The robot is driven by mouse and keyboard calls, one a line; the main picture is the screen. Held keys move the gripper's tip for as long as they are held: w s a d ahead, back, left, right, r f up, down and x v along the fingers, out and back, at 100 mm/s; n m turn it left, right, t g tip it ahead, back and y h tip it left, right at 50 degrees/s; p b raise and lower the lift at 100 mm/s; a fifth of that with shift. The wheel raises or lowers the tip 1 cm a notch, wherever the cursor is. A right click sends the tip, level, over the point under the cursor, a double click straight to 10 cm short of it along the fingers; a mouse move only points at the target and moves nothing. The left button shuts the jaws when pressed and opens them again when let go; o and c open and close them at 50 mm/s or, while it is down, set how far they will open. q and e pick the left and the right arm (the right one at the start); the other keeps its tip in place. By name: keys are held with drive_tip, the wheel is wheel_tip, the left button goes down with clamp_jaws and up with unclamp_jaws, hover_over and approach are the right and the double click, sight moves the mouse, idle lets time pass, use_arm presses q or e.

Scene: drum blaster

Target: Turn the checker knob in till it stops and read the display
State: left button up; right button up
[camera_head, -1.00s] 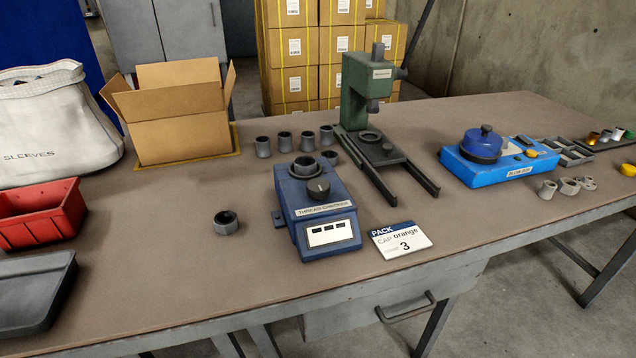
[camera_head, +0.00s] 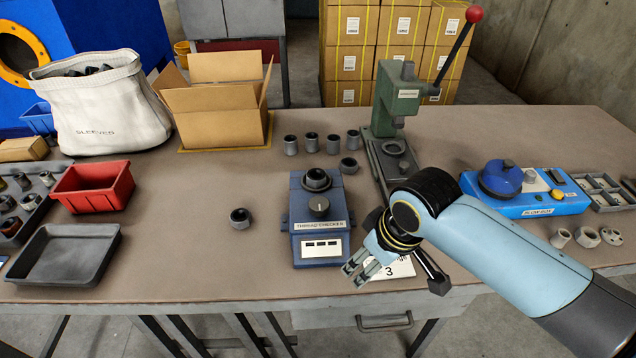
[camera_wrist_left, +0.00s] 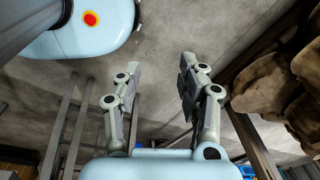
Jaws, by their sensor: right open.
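The blue thread checker (camera_head: 320,225) stands on the table in the head view. My left gripper (camera_wrist_left: 158,95) shows only in the left wrist view, open and empty, away from the table.
A green press (camera_head: 395,120) with a red-knobbed lever stands behind my right arm. Several sleeves (camera_head: 312,143) stand behind the checker and one loose ring (camera_head: 240,218) lies left of it. A blue box (camera_head: 525,190) is at right. The table between the red bin (camera_head: 93,187) and the checker is mostly clear.

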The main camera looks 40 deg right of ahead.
drive_tip(key=n+y+p, duration=0.1)
drive_tip(key=p, duration=0.1)
approach(320, 203)
drive_tip(key=s+r, duration=0.1)
drive_tip(key=shift+t, duration=0.5)
drive_tip(key=x, duration=1)
drive_tip(key=shift+f+b, duration=0.3)
drive_tip(key=shift+b, duration=0.1)
use_arm(q)
drive_tip(key=shift+w+r, duration=0.2)
drive_tip(key=shift+r, duration=0.95)
use_arm(e)
drive_tip(key=c, duration=1.2)
use_arm(q)
drive_tip(key=shift+w, duration=0.1)
use_arm(e)
drive_tip(key=shift+o, duration=0.2)
use_arm(q)
drive_tip(key=shift+r, duration=0.15)
